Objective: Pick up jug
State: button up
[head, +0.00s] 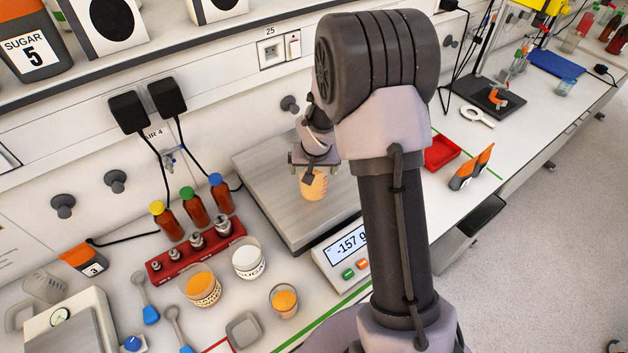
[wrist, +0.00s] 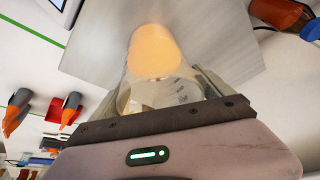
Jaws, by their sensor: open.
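A clear glass jug (head: 313,186) with orange juice is at the grey steel scale plate (head: 285,218), under my gripper (head: 314,166). In the wrist view the jug (wrist: 155,52) extends from the palm side toward the top centre, its orange end over the grey plate. My gripper (wrist: 160,88) is open, with its fingers on either side of the glass. Whether either finger touches the glass is not clear. My arm hides part of the plate in the head view.
The scale display (head: 350,246) reads -157 g. A red weight rack (head: 195,250), several bottles, a white sugar cup (head: 249,262), an orange juice beaker (head: 203,290) and a smaller juice cup (head: 284,303) stand left and in front. A red tray (head: 440,153) lies right.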

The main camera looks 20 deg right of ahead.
jog(key=shift+w+f, duration=0.15)
jog(key=shift+f, duration=0.2)
jog(key=shift+r, duration=0.1)
jog(key=c, duration=1.5)
